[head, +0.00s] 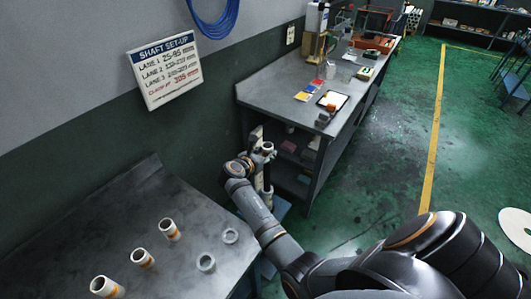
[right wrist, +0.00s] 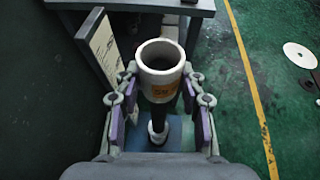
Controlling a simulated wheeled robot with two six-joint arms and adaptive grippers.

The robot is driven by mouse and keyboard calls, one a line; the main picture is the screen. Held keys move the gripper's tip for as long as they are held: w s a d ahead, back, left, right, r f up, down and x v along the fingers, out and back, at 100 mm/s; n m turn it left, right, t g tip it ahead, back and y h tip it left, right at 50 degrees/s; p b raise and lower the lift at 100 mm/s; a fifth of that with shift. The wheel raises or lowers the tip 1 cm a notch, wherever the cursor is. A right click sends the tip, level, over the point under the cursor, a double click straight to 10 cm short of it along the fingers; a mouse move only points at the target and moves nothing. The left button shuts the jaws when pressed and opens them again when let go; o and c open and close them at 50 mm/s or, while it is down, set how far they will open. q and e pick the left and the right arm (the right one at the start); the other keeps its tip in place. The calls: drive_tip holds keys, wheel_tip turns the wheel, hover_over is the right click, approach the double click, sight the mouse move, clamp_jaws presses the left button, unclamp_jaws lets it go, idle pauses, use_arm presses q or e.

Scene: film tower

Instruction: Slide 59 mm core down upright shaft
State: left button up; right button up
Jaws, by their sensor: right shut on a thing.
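My right gripper (head: 252,163) is shut on a white core (head: 267,148) beside the near end of the workbench. In the right wrist view the gripper (right wrist: 160,98) has one finger on each side of the core (right wrist: 160,68), which has an orange label with dark figures. The core is roughly upright, open end up. The dark upright shaft (right wrist: 159,112) shows below it, with a pale collar or core (right wrist: 158,132) low down near a blue base (right wrist: 178,132). I cannot tell whether the shaft's top is inside the held core. My left gripper is not in view.
Several white cores with orange bands, one of them here (head: 169,229), and two grey rings (head: 206,262) stand on the near table (head: 110,225). A pale board (right wrist: 102,50) stands close left of the gripper. The workbench (head: 280,85) is behind. Green floor is free to the right.

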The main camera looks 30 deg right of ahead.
sight(265, 170)
wheel_tip(265, 170, down, 19)
drive_tip(key=b, duration=1.1)
drive_tip(key=shift+f, duration=0.15)
drive_tip(key=o, duration=1.1)
drive_tip(key=shift+o, duration=0.2)
wheel_tip(265, 170, up, 10)
drive_tip(key=shift+r, duration=0.1)
drive_tip(key=shift+f, duration=0.2)
